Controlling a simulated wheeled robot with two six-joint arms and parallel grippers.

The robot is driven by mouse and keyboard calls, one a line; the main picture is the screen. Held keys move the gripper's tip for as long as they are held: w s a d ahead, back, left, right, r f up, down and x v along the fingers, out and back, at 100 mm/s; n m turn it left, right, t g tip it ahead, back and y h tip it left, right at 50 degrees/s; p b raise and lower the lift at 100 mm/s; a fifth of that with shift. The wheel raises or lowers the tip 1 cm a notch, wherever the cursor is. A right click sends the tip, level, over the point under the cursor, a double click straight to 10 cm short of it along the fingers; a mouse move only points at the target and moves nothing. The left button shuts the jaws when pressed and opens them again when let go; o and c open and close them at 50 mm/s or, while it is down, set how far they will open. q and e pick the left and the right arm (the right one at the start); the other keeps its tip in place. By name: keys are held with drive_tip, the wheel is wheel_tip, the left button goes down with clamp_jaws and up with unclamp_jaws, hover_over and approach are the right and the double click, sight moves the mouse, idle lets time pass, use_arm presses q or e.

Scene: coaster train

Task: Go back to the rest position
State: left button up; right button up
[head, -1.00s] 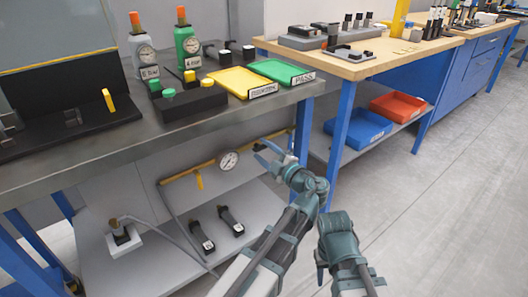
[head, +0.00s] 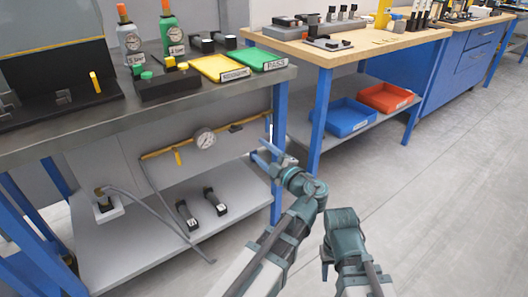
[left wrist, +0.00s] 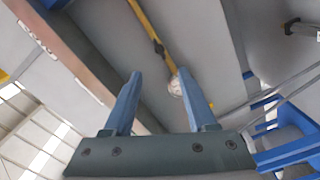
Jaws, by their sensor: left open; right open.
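My left gripper (head: 264,153) is open and empty in the head view, in front of the metal bench's right end and above the floor. Its two blue fingers (left wrist: 163,100) stand apart with nothing between them in the left wrist view. My right gripper (head: 326,266) is low in the head view, to the right of the left arm, over the floor. It points down and its fingers are mostly hidden, with no object seen in it.
The metal bench (head: 60,141) carries bottles, a yellow tray (head: 218,69) and a green tray (head: 259,60). A wooden bench (head: 395,40) has blue (head: 344,119) and red (head: 385,98) bins underneath. The floor (head: 450,170) at right is clear.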

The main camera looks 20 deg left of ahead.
use_arm(q)
drive_tip(key=s+a+f+m+g+h, duration=0.2)
drive_tip(key=s+f+m+g+h, duration=0.25)
drive_tip(key=f+m, duration=0.35)
drive_tip(key=s+a+f+m+g+h, duration=0.1)
drive_tip(key=s+f+m+g+h, duration=0.4)
drive_tip(key=f, duration=0.5)
drive_tip(key=s+d+f+m+g+h+p, duration=0.1)
drive_tip(key=s+d+m+h, duration=0.1)
drive_tip(key=s+d+m, duration=0.45)
drive_tip(key=s+d+f+m+g+h+p, duration=0.15)
drive_tip(key=s+d+m, duration=0.25)
drive_tip(key=d+m, duration=0.55)
wheel_tip(320, 180, up, 39)
drive_tip(key=d+n+t+p, duration=0.1)
drive_tip(key=p, duration=3.6)
drive_tip(key=shift+d+n+p, duration=0.25)
drive_tip(key=shift+n+p, duration=0.1)
drive_tip(key=shift+n, duration=0.05)
